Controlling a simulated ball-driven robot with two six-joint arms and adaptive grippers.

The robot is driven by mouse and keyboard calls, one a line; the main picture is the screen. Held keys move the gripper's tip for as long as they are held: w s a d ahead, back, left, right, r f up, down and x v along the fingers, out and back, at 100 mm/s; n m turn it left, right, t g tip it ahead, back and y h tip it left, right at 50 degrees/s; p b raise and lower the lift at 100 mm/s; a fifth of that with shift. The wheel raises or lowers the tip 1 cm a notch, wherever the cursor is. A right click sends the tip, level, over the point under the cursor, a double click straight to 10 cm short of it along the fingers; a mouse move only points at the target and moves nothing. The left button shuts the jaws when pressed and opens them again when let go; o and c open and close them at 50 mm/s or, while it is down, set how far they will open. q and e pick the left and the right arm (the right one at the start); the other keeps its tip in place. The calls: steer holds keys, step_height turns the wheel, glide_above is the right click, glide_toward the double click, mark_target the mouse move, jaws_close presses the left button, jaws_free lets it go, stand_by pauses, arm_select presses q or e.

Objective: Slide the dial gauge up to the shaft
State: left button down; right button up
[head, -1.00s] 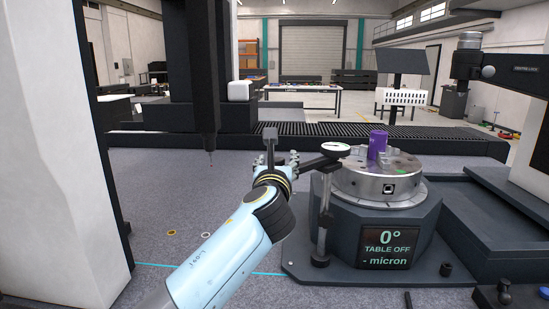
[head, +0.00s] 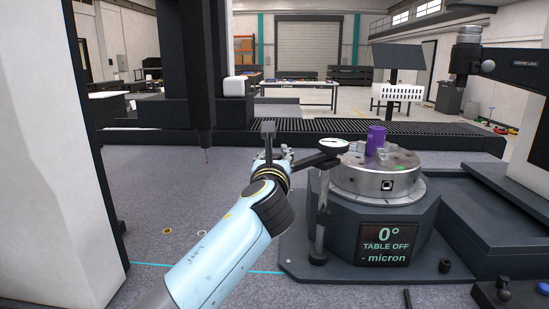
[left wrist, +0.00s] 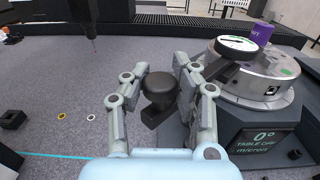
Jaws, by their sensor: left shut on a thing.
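The dial gauge (head: 333,143) has a round white face and a dark body, carried by a dark arm beside a grey upright post (head: 322,215). The shaft (head: 376,139) is a purple cylinder standing on the round metal table (head: 378,180). In the head view, the gauge is left of the shaft; touching cannot be told. In the left wrist view, the gauge face (left wrist: 236,44) partly covers the shaft (left wrist: 263,33). My left gripper (head: 272,152) is shut on a dark knob (left wrist: 160,88) at the gauge arm's left end. My right gripper is not in view.
The display (head: 388,245) reads 0°, TABLE OFF and - micron. A dark vertical probe (head: 205,110) hangs left of my gripper. Small rings (head: 167,231) lie on the granite, which is mostly clear at left. A dark arm (head: 510,66) overhangs at right.

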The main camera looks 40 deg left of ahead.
mark_target(321, 155)
arm_select(q)
steer(key=shift+w+f, duration=0.1)
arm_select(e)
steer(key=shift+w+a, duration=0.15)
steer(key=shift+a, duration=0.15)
